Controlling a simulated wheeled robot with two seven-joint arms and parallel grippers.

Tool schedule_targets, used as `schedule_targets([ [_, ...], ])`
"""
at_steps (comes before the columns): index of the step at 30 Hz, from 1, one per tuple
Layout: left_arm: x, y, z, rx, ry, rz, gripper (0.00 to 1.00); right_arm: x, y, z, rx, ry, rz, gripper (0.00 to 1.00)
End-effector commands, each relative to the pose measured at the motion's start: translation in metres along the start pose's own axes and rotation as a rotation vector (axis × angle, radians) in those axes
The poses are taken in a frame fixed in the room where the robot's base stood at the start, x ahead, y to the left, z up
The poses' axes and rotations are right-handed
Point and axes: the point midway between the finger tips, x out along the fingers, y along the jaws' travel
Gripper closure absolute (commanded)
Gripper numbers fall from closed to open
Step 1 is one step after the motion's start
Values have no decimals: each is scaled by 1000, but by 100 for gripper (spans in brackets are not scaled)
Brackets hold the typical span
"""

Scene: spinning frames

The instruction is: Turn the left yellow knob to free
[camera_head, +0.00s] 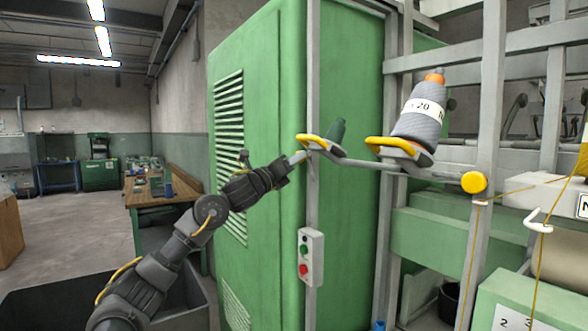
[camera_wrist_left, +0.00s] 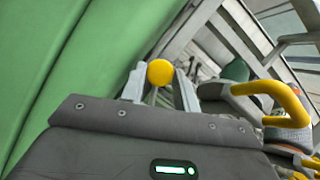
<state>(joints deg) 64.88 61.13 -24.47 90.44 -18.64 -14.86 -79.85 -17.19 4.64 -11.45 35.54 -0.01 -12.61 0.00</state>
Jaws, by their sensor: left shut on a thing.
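The left yellow knob (camera_wrist_left: 160,72) shows as a round yellow cap between the two light grey fingers of my left gripper (camera_wrist_left: 160,88) in the wrist view. The fingers are shut on it. In the head view my left gripper (camera_head: 298,157) is at the left end of the grey bar, beside the green cabinet, and it hides the knob there. A second yellow knob (camera_head: 474,182) is at the right end of the bar, away from my gripper. My right gripper is not in view.
A yellow-edged holder (camera_head: 318,143) with a dark green cone (camera_head: 337,131) is just right of my left gripper. A grey yarn cone (camera_head: 419,117) stands on another holder farther right. The green cabinet (camera_head: 270,100) stands close behind; a red-and-green button box (camera_head: 310,257) is below.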

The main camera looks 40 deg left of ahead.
Motion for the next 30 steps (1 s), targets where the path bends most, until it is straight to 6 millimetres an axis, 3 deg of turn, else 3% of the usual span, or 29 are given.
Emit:
schedule_targets([
  [15, 0, 4, 0, 353, 5, -144, 92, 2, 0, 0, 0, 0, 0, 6],
  [30, 0, 5, -1, 447, 6, -184, 92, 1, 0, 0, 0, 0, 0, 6],
])
